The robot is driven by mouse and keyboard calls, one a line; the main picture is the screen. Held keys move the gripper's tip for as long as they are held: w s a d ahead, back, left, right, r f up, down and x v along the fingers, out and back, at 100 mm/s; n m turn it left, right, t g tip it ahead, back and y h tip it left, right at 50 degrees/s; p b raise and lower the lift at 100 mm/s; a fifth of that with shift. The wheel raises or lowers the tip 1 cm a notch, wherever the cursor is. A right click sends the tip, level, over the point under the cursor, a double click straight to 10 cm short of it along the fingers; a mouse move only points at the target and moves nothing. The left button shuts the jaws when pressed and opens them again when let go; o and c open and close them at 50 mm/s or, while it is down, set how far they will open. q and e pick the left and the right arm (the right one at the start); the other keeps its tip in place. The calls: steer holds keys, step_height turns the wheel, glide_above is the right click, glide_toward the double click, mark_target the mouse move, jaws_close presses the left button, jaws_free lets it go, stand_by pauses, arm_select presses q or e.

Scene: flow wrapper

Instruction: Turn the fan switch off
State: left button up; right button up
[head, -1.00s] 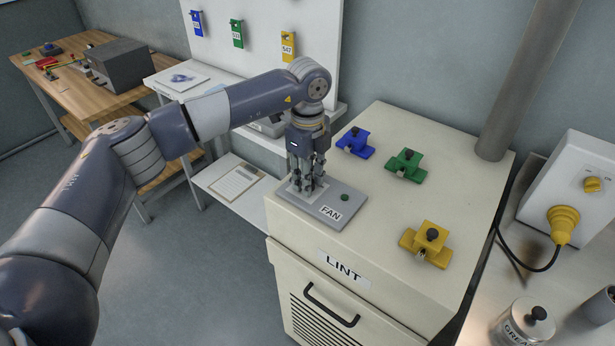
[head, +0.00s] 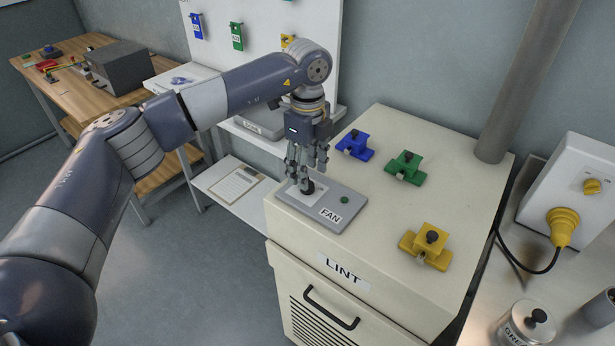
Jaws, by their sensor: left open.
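The grey fan switch plate (head: 352,209) with a "FAN" label lies on top of the cream cabinet. A black switch knob (head: 308,187) stands on its pale square at the left end. A small green button or light (head: 344,199) sits to its right. My left gripper (head: 305,180) points down just above and behind the knob, with open fingers. Its fingertips partly hide the pale square; whether they touch the knob I cannot tell. My right gripper does not show.
Blue (head: 356,145), green (head: 405,167) and yellow (head: 427,246) clamp-like pieces stand on the cabinet top (head: 455,185). A grey pipe (head: 525,80) rises behind. A white box with a yellow plug (head: 563,226) is at the right. A clipboard (head: 235,184) lies on a low shelf.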

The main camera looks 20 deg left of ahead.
arm_select(q)
step_height(320, 180, up, 8)
steer(key=shift+r, duration=0.25)
steer(key=shift+s+f, duration=0.1)
steer(key=shift+f, duration=0.05)
stand_by(0.3)
